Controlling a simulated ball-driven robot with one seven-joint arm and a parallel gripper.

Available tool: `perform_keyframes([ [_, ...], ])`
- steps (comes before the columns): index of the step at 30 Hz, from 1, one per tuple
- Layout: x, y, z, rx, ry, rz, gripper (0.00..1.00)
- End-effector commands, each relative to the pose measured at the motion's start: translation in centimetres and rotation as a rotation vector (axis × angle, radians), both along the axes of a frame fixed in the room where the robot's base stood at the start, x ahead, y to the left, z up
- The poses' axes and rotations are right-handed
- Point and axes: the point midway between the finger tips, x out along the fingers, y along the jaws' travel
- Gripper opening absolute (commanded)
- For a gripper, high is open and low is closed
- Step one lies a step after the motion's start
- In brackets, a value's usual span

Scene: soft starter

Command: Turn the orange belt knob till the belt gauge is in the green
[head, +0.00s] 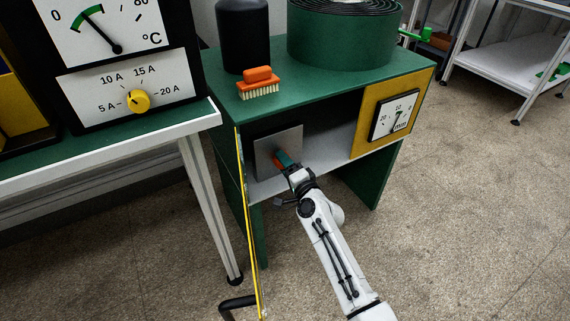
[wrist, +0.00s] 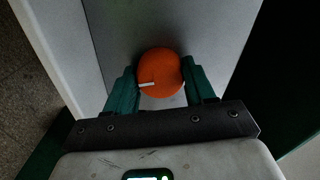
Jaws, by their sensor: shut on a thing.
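The orange belt knob (wrist: 160,70) sits on a grey plate, with its white pointer line toward the left in the wrist view. My gripper (wrist: 160,84) has its green fingers shut on the knob from both sides. In the head view the knob is mostly hidden behind my gripper (head: 284,160), in front of the grey plate (head: 268,150) inside the green cabinet. The belt gauge (head: 393,116), marked in mm, is on the yellow panel at the cabinet's right. Its dark needle shows, but its exact reading and any green zone are too small to tell.
The green cabinet (head: 372,82) carries an orange brush (head: 258,83), a dark bottle (head: 243,35) and a rolled green belt (head: 343,40). At left, a table holds a °C gauge and a yellow ampere knob (head: 138,101).

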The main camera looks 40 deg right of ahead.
Motion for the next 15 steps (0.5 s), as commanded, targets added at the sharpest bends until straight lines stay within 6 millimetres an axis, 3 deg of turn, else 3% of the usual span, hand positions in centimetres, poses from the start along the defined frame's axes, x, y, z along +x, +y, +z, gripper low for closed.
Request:
perform_keyframes([
  [12, -0.09, -0.01, -0.23, 0.009, 0.002, 0.0, 0.23],
  [13, -0.09, -0.01, -0.23, 0.008, 0.002, 0.0, 0.55],
  [15, -0.09, 0.0, -0.22, 0.008, 0.002, 0.0, 0.62],
])
